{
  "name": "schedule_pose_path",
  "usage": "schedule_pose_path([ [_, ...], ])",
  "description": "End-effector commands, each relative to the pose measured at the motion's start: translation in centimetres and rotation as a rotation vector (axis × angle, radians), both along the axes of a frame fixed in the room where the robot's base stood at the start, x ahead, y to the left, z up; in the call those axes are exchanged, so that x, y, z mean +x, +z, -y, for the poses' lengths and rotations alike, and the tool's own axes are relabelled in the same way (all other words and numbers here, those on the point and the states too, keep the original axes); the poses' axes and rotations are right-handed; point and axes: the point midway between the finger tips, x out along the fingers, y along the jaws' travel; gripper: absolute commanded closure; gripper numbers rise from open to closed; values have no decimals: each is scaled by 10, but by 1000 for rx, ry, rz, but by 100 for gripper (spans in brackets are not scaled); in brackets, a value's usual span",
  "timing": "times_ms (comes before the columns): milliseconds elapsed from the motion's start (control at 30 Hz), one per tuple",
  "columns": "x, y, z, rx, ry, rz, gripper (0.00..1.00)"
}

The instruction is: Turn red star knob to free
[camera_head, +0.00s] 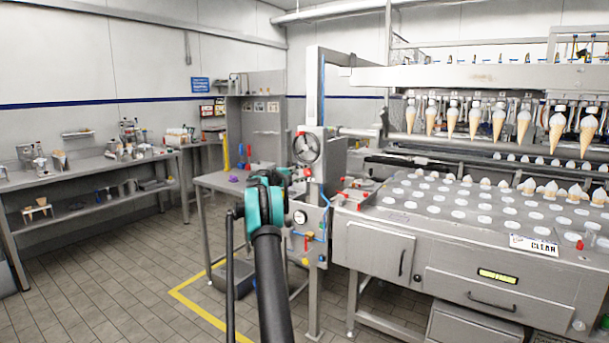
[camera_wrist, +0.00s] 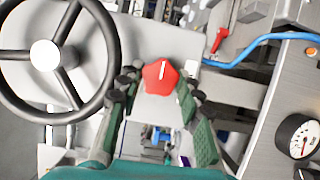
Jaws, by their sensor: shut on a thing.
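The red star knob (camera_wrist: 160,77) shows in the middle of the wrist view, with a white line on its face pointing nearly straight up. My gripper (camera_wrist: 161,92) has its green-padded fingers on the left and right of the knob and is shut on it. In the head view my gripper (camera_head: 280,176) reaches the valve panel beside the machine frame.
A dark handwheel (camera_wrist: 42,55) stands close to the left finger. A red lever (camera_wrist: 218,41), a blue hose (camera_wrist: 255,43) and a pressure gauge (camera_wrist: 298,136) lie to the right. A sign reading CLEAR (camera_head: 534,245) sits on the cone machine. The floor at left is open.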

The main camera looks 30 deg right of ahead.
Motion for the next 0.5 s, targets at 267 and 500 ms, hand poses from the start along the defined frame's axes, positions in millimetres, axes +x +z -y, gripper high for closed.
schedule_pose_path([
  [267, 1, -1, -1, 1, 1, 0, 54],
  [500, 0, 0, 0, 1, 1, 1, 44],
])
